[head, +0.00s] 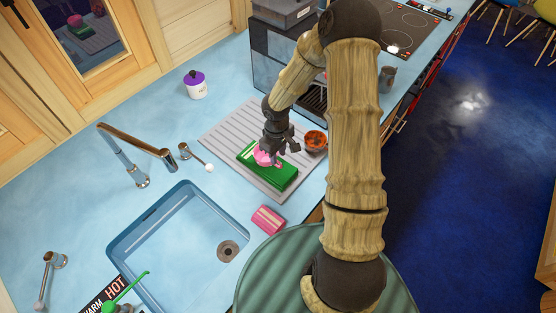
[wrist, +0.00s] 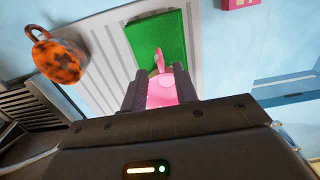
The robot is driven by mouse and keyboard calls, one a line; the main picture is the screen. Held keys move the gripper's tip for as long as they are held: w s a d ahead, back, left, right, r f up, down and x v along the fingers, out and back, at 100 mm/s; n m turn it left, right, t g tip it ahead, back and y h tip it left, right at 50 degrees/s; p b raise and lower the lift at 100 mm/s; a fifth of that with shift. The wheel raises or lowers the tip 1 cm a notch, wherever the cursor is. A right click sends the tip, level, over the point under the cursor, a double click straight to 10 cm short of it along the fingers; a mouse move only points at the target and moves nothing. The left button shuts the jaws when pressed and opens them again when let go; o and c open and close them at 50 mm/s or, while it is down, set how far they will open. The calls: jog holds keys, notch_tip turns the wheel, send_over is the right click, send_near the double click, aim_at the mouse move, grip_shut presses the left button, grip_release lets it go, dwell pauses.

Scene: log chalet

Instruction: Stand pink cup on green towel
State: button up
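The green towel (head: 268,168) lies folded as a flat block on the grey striped mat. It also shows in the wrist view (wrist: 150,38). The pink cup (head: 263,156) appears over the towel's back part. In the wrist view the cup (wrist: 162,92) fills the gap between both fingers, its handle pointing toward the towel. My gripper (head: 281,145) is shut on the cup, and its fingers (wrist: 157,82) lie along the cup's sides. I cannot tell whether the cup's base touches the towel. The fingers and gripper body hide part of the cup.
A rusty orange cup (head: 316,140) stands close beside my gripper on the striped mat (head: 225,133). A pink sponge (head: 268,220) lies in front, near the sink (head: 180,245). A purple-lidded jar (head: 196,85) and faucet (head: 140,150) stand behind. A coffee machine (head: 275,58) is at the back.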

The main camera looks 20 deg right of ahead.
notch_tip(320, 180, up, 7)
jog(key=shift+w+r+b, duration=0.15)
jog(key=shift+b, duration=0.2)
jog(key=shift+a, duration=0.2)
jog(key=s+r+m+t, duration=0.3)
jog(key=s+r+m, duration=0.3)
jog(key=s+r, duration=0.6)
jog(key=shift+s+a+m, duration=0.15)
jog(key=shift+s+m, duration=0.25)
jog(key=shift+s, duration=0.85)
jog(key=shift+f, duration=0.1)
